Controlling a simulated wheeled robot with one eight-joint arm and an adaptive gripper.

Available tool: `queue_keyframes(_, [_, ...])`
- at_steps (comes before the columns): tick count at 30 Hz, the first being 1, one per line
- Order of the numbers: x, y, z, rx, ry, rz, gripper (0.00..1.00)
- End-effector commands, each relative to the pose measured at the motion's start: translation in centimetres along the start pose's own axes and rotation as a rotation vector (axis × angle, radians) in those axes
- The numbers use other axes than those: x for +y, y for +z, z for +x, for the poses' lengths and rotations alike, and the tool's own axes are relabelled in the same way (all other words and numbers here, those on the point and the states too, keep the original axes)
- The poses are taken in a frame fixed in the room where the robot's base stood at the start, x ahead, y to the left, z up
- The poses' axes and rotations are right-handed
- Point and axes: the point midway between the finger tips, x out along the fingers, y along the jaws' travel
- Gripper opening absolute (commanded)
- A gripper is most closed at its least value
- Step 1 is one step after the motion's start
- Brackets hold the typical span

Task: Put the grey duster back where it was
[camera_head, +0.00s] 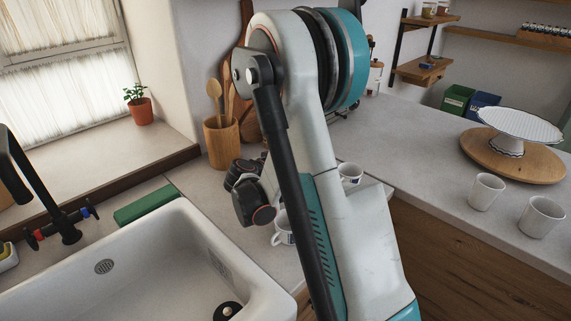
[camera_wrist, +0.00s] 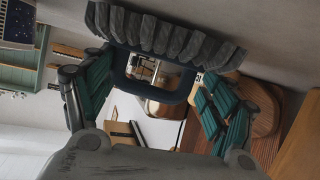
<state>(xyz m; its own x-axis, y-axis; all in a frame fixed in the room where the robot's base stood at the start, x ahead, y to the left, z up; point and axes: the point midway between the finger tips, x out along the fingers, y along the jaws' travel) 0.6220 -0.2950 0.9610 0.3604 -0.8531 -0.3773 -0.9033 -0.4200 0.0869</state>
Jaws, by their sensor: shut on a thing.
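The grey duster (camera_wrist: 165,32) shows in the wrist view as a ribbed grey band with a dark blue, ring-like part below it. My gripper (camera_wrist: 157,68) has its teal fingers on either side of the dark blue part and is shut on it. The duster spans the top middle of that view. In the head view my arm fills the middle, and I cannot make out the duster or the fingertips there.
A white sink (camera_head: 150,260) is at lower left, with a black tap (camera_head: 40,190). A wooden utensil pot (camera_head: 222,142) and mugs (camera_head: 349,174) stand near my arm. Cups (camera_head: 486,191) and a cake stand (camera_head: 513,126) occupy the right counter. Wall shelves (camera_head: 420,70) are behind.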

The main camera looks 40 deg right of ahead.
Motion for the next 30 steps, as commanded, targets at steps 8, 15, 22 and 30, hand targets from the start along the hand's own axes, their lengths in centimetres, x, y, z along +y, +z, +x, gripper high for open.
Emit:
queue_keyframes(8, [0.0, 0.2, 0.1, 0.000, 0.000, 0.000, 0.97])
queue_keyframes(15, [0.0, 0.2, 0.1, 0.000, 0.000, 0.000, 0.97])
queue_keyframes(22, [0.0, 0.0, 0.0, 0.000, 0.000, 0.000, 0.97])
queue_keyframes(30, [-0.1, -0.3, -3.9, 0.001, -0.004, -0.002, 0.97])
